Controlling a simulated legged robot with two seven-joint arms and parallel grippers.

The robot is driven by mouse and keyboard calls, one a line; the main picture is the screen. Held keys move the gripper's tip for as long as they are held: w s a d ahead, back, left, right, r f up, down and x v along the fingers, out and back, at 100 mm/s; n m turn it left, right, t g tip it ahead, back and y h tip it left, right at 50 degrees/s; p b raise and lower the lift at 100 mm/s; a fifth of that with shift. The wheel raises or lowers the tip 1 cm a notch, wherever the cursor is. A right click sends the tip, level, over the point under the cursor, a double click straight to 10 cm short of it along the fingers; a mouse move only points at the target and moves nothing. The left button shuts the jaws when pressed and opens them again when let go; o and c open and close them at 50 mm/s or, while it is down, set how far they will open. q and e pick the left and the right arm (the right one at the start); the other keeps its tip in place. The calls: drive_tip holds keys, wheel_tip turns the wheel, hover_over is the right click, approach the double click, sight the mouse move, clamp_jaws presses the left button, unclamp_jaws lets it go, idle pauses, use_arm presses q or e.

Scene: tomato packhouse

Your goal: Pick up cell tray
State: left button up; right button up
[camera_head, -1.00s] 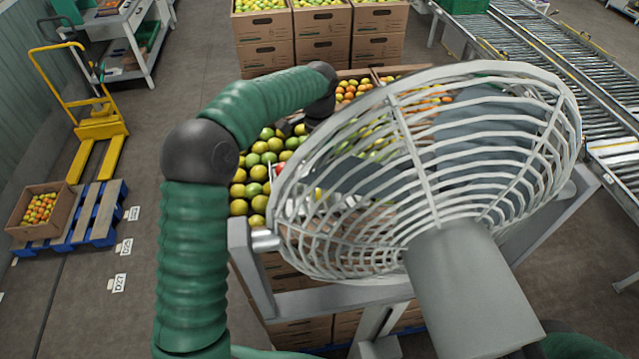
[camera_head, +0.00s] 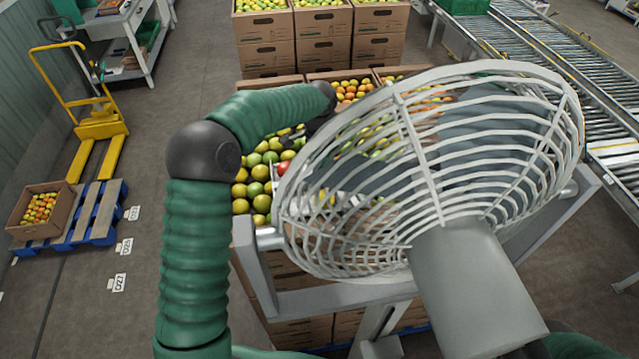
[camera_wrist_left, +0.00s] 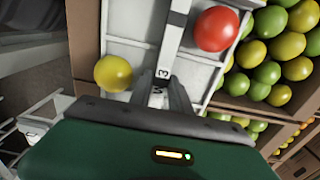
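The pale cell tray (camera_wrist_left: 125,55) fills the upper middle of the left wrist view. A red tomato (camera_wrist_left: 215,29) and a yellow tomato (camera_wrist_left: 113,73) lie in separate cells. A grey bar marked 12 (camera_wrist_left: 163,73) runs along its middle. My left gripper (camera_wrist_left: 160,84) has a finger at either side of this bar, very close to it; whether they press on it is unclear. My right gripper is out of view.
A large caged fan (camera_head: 430,170) stands close in front, right beside my left arm. Cartons of fruit (camera_head: 268,45) stand behind, and loose green and yellow fruit (camera_wrist_left: 280,50) lies right of the tray. Roller conveyors (camera_head: 540,70) run at right. A pallet truck (camera_head: 98,125) stands left on open floor.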

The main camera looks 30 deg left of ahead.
use_arm(q)
drive_tip(key=shift+a, duration=0.1)
drive_tip(key=shift+c, duration=0.2)
drive_tip(key=shift+a, duration=0.15)
clamp_jaws()
